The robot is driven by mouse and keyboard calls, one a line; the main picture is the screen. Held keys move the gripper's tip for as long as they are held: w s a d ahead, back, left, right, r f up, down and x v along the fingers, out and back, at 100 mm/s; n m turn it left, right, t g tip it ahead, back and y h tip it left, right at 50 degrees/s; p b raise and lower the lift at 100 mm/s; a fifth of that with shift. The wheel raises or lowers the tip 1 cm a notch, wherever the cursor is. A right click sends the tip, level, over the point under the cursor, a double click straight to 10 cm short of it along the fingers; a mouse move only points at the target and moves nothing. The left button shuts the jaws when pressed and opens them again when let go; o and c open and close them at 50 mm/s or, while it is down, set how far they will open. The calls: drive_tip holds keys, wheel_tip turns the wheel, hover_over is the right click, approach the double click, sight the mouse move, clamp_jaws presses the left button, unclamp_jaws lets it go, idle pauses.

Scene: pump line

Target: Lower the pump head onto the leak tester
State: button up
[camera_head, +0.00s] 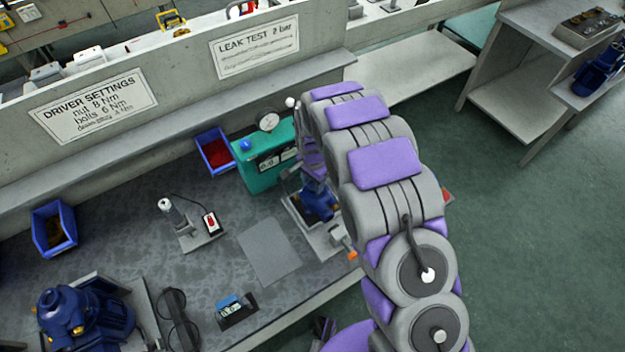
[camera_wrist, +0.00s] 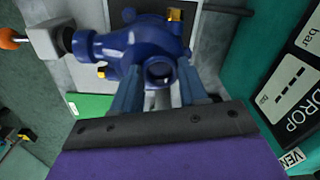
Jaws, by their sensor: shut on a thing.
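The blue pump head (camera_head: 319,203) is at the leak tester, partly hidden by my arm in the head view. In the wrist view the pump head (camera_wrist: 135,48) sits between the fingers of my gripper (camera_wrist: 165,92), which is shut on it. The leak tester has a teal box (camera_head: 268,160) with a gauge and displays, and a light grey base plate (camera_head: 325,240) beside it. In the wrist view its teal face (camera_wrist: 290,85) is at the right. A clamp with an orange tip (camera_wrist: 12,39) points at the pump head's side port. I cannot tell whether the pump head touches the base.
A red-filled blue bin (camera_head: 215,151) stands left of the teal box. A grey mat (camera_head: 269,251), a small driver stand (camera_head: 187,225) and another blue pump (camera_head: 85,315) are on the bench. A low wall with signs (camera_head: 180,75) runs behind.

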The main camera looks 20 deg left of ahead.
drive_tip(key=shift+f, duration=0.75)
drive_tip(key=o, duration=1.8)
drive_tip(key=shift+r+p, duration=1.25)
drive_tip(key=shift+r, duration=3.25)
